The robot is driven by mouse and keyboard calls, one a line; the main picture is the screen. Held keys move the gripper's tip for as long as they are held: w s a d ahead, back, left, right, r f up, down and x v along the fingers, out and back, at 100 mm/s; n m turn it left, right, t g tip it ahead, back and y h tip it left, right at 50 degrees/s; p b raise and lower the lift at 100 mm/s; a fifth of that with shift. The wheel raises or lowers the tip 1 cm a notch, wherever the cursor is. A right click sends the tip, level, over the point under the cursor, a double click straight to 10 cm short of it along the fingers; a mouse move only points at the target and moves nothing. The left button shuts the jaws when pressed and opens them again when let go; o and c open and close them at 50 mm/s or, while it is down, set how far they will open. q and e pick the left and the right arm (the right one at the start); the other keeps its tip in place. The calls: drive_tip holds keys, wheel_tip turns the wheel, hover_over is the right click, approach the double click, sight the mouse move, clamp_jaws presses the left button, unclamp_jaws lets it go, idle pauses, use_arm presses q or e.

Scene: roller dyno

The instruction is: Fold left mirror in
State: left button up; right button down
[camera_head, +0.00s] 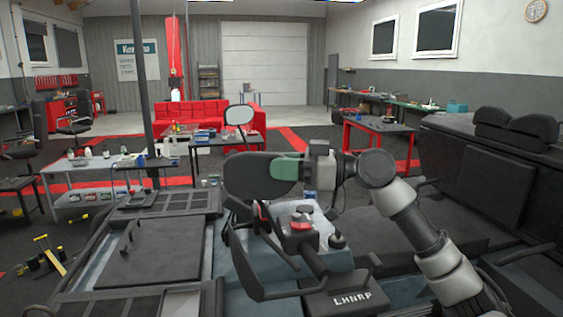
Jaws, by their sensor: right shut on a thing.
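The left mirror (245,175) is a dark rounded housing at the near side of the vehicle's handlebar, in the middle of the head view. Its broad dark face is turned toward me; I cannot make out its glass. My right gripper (287,168) comes in from the right and is shut on the right edge of the mirror, with a green pad lying against its face. The far fingertip is hidden behind the mirror. The other mirror (239,115) stands upright on its stem farther back, apart from my gripper. My left gripper is not in view.
The handlebar (265,285) with a red switch and the lettered shifter panel (340,302) lie just below the gripper. A flat front rack (155,250) is at left, and the dark seat (490,180) with backrests at right. Work tables and a red sofa (200,115) stand behind.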

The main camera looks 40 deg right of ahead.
drive_tip(key=shift+f, duration=0.15)
drive_tip(key=c, duration=1)
unclamp_jaws()
drive_tip(key=shift+w+a, duration=0.1)
drive_tip(key=shift+w, duration=0.1)
drive_tip(key=shift+s, duration=0.15)
drive_tip(key=b+v, duration=0.5)
drive_tip(key=v, duration=0.5)
drive_tip(key=shift+s+d, duration=0.2)
drive_tip(key=shift+d, duration=0.15)
drive_tip(key=shift+a, duration=0.1)
